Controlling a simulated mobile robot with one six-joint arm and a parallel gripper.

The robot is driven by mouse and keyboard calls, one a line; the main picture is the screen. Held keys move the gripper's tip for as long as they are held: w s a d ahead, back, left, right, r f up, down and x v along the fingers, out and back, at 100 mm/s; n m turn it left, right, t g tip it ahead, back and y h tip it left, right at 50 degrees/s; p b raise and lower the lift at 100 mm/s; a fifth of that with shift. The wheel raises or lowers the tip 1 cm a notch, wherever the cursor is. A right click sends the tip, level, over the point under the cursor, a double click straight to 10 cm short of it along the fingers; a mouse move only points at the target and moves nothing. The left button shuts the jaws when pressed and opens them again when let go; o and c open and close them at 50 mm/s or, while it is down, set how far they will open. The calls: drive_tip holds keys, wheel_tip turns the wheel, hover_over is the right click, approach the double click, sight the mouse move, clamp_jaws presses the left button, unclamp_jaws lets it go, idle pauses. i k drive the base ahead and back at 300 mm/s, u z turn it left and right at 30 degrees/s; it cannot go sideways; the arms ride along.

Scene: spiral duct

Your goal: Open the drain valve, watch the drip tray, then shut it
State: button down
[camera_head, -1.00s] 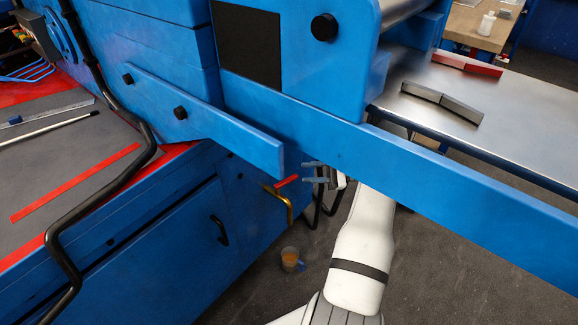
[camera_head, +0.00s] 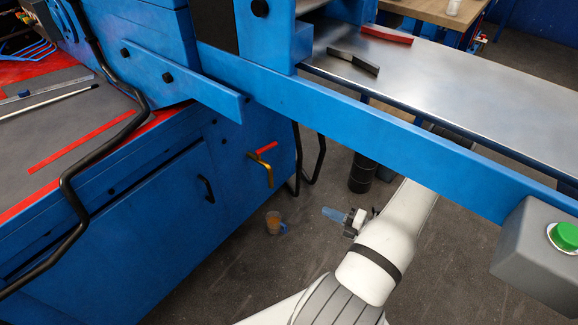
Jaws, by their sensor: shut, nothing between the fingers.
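The drain valve's red handle (camera_head: 266,148) sits on a bent brass pipe (camera_head: 268,172) on the blue cabinet's side, with the pipe's outlet pointing down. The handle slants up to the right; I cannot tell whether the valve is open, and no stream shows. A small clear cup with brown-orange contents (camera_head: 273,222) stands on the floor below the outlet. No flat drip tray is clearly in view. My gripper (camera_head: 327,213) is shut and empty, below and right of the valve, apart from both handle and cup. Its blue fingers point left.
A long blue beam (camera_head: 380,145) crosses above my arm. Black bent tubes (camera_head: 318,165) hang right of the valve, and a dark cylinder (camera_head: 362,172) stands behind my gripper. A grey box with a green button (camera_head: 565,236) is at right.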

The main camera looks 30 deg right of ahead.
sight(271, 146)
drive_tip(key=z, duration=0.05)
drive_tip(key=k, duration=0.6)
drive_tip(key=u, duration=0.35)
drive_tip(key=i, duration=1.55)
drive_tip(key=z, duration=0.6)
drive_tip(key=k, duration=0.75)
drive_tip(key=z, duration=0.2)
drive_tip(key=i, duration=0.7)
drive_tip(key=u, duration=0.05)
